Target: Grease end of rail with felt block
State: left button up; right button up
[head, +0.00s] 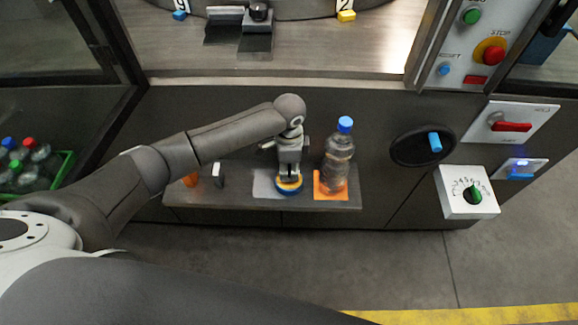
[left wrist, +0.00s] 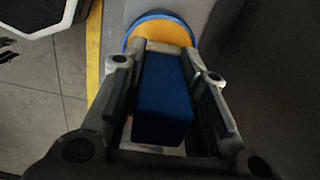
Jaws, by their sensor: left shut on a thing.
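My left gripper (head: 290,174) points down over the shelf and is shut on a blue felt block (left wrist: 163,100), which shows between its fingers in the left wrist view. Beneath it is a round tin (head: 290,187) with a blue rim and a yellow-orange inside, on a grey mat (head: 265,184). In the left wrist view the tin (left wrist: 162,28) lies just past the fingertips. I cannot tell whether the block touches the tin's contents. In the head view the block is mostly hidden by the gripper. I cannot clearly pick out the rail. My right gripper is not in view.
A clear bottle with a blue cap (head: 338,160) stands on an orange mat (head: 331,194), close right of my gripper. Small items (head: 217,175) lie on the shelf (head: 240,203) to the left. The machine bed (head: 330,50) is above; a handwheel (head: 415,147) and control panels are right.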

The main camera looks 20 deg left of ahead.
pick_arm(q)
jog(key=shift+f, duration=0.5)
dwell(0.3)
dwell(0.9)
jog(key=shift+s+f, duration=0.1)
dwell(1.0)
jog(key=shift+p, duration=0.3)
jog(key=shift+r+p, duration=0.9)
jog(key=shift+p, duration=0.05)
notch_tip(320, 180, up, 6)
jog(key=p, duration=0.6)
jog(key=shift+f, duration=0.25)
jog(key=shift+f, duration=0.1)
